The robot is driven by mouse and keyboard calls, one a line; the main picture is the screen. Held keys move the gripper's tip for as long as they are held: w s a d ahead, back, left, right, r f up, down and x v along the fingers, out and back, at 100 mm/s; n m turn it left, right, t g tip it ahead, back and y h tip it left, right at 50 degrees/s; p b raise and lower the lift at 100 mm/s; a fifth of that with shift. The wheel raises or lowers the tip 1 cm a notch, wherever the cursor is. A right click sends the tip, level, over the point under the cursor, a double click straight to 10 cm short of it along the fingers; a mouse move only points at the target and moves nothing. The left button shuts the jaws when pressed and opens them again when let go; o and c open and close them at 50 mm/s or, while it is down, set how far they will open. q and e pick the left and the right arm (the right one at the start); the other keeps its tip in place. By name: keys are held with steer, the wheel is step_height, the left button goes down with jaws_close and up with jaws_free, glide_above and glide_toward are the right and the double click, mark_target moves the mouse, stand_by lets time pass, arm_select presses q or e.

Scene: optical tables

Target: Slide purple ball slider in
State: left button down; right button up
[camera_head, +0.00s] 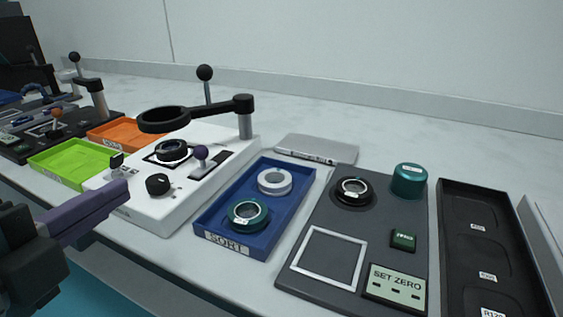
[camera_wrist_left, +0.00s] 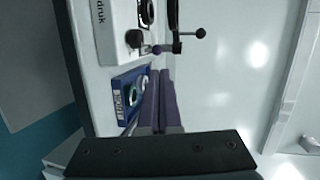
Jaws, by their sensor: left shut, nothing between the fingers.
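The purple ball slider (camera_head: 201,153) stands upright on a short stem on the white device (camera_head: 132,208), at the left end of a dark slot. It also shows in the left wrist view (camera_wrist_left: 157,49), just beyond the fingertips. My left gripper (camera_head: 122,188) has long purple fingers and is shut and empty. It is in front of the white device and left of the slider, apart from it in the head view. The closed fingers also show in the left wrist view (camera_wrist_left: 160,73). My right gripper is not in view.
A black ring arm (camera_head: 163,121) and a black ball lever (camera_head: 205,73) rise over the white device. A black knob (camera_head: 158,184) is at its front. A blue SORT tray (camera_head: 223,249) with two rings lies to the right, then a dark SET ZERO panel (camera_head: 385,228). A green tray (camera_head: 65,165) is left.

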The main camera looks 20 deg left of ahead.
arm_select(q)
steer(key=shift+w+d+f+m+h, duration=0.1)
steer(key=shift+d+f+m+h, duration=0.2)
steer(key=shift+f, duration=0.2)
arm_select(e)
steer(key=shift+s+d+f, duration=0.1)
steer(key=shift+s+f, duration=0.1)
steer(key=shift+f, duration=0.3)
arm_select(q)
glide_toward(197, 155)
steer(key=x, duration=0.7)
steer(key=shift+b, duration=0.35)
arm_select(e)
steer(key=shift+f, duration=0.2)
